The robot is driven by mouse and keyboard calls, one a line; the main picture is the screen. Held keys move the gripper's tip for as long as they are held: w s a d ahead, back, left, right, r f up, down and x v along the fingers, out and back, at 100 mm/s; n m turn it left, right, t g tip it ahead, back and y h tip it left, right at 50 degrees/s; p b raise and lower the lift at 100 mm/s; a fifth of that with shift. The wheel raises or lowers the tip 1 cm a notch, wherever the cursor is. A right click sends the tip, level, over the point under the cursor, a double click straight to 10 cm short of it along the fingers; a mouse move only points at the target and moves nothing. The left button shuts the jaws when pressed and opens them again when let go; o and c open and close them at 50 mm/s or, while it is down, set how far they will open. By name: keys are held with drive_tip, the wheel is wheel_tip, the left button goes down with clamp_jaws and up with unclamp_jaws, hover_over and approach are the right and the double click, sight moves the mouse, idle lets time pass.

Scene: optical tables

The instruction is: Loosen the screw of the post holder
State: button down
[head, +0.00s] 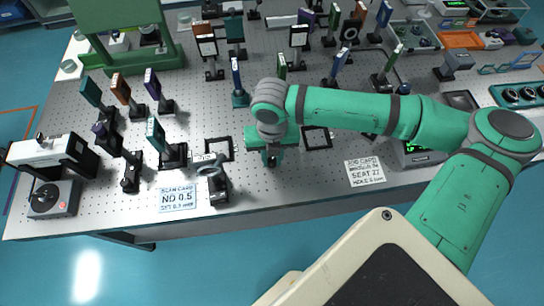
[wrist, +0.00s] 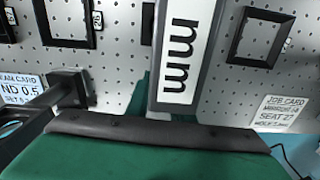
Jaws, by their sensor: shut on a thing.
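My gripper (head: 271,158) is low over the front middle of the table, between the two cards. In the wrist view the green gripper body with its dark edge (wrist: 160,132) fills the bottom. A grey upright with a white scale marked "mm" (wrist: 183,50) stands right in front of it, likely the post holder; its lower part is hidden behind the gripper. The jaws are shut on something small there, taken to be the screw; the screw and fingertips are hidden. In the head view my gripper and arm cover most of this spot.
A dark post with a ring mount (head: 213,178) stands close left; its arm (wrist: 70,88) reaches near my gripper. The ND 0.5 card (head: 178,197) lies left, the job card (head: 365,172) right. Black square frames (head: 317,138) lie on the perforated table. Several mounted optics stand behind.

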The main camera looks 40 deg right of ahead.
sight(272, 160)
drive_tip(key=shift+m, duration=0.9)
drive_tip(key=c, duration=1.6)
unclamp_jaws()
drive_tip(key=shift+o, duration=0.2)
wheel_tip(272, 160, up, 11)
drive_tip(key=shift+f, duration=0.1)
